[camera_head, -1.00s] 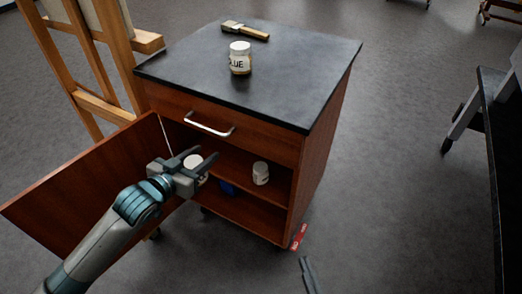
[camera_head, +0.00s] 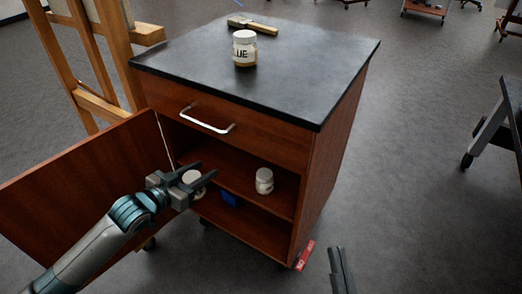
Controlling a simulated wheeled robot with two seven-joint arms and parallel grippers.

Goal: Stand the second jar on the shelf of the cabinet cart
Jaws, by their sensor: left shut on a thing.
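The cabinet cart (camera_head: 318,170) stands with its door (camera_head: 85,190) open to the left. My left gripper (camera_head: 200,182) is shut on a white-lidded jar (camera_head: 192,177), held in front of the open compartment near the door; the fingers hide part of it. Another white-lidded jar (camera_head: 264,181) stands on the shelf (camera_head: 236,177), toward its right side. A third jar, labelled as glue (camera_head: 245,50), stands on the dark cart top. My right gripper (camera_head: 340,268) shows only partly at the bottom edge, right of the cart, and its opening is unclear.
A brush (camera_head: 252,25) lies on the cart top. A blue object (camera_head: 229,198) is in the lower compartment. A red object (camera_head: 305,255) is at the cart's lower front corner. A wooden easel (camera_head: 95,60) stands at the left. Open floor (camera_head: 420,150) lies to the right.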

